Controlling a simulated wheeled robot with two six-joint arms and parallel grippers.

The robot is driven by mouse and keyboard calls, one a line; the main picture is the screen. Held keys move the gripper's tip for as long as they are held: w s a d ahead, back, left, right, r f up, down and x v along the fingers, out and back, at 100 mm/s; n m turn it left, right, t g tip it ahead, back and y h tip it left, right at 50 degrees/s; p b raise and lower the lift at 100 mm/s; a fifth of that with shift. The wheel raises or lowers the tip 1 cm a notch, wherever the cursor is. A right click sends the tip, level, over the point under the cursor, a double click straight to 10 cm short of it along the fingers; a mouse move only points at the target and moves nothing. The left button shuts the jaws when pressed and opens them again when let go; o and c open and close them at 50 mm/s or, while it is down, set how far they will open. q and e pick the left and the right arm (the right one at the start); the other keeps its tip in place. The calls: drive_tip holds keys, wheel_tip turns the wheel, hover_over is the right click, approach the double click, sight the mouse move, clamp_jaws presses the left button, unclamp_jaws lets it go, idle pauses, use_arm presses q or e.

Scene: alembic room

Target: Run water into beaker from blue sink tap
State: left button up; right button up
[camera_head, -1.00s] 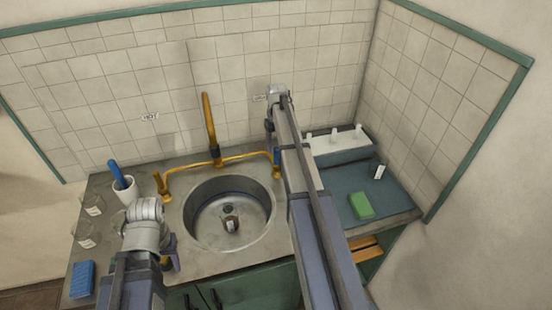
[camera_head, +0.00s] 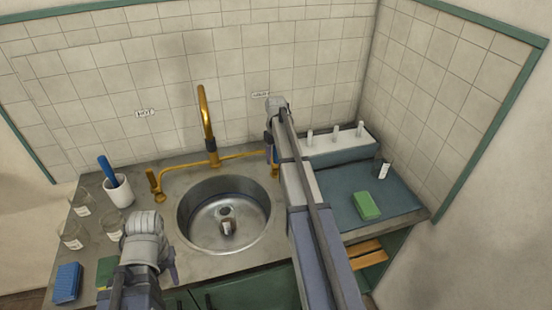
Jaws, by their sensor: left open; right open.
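A small labelled vessel, seemingly the beaker (camera_head: 228,228), is in the round metal sink (camera_head: 197,230), close to the drain. The brass spout (camera_head: 205,115) rises behind the sink, with brass pipes to both sides. A brass tap handle (camera_head: 153,182) stands at the left pipe end. The blue tap is not clearly visible; my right arm covers the right pipe end. My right gripper (camera_head: 270,147) is open, pointing down at that pipe end; contact cannot be told. My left gripper (camera_head: 171,268) is open and mostly hidden by its wrist, at the front left of the sink.
Two glass beakers (camera_head: 72,237) (camera_head: 81,204), a white cup (camera_head: 118,192) with a blue-handled tool and a blue sponge (camera_head: 67,281) stand on the left counter. A green block (camera_head: 366,206) lies on the blue-grey surface at right, before a rack (camera_head: 340,148) with white pegs.

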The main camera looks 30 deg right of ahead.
drive_tip(key=shift+s+a, duration=0.1)
drive_tip(key=shift+s, duration=0.05)
clamp_jaws()
drive_tip(key=shift+s+a, duration=0.1)
idle(1.0)
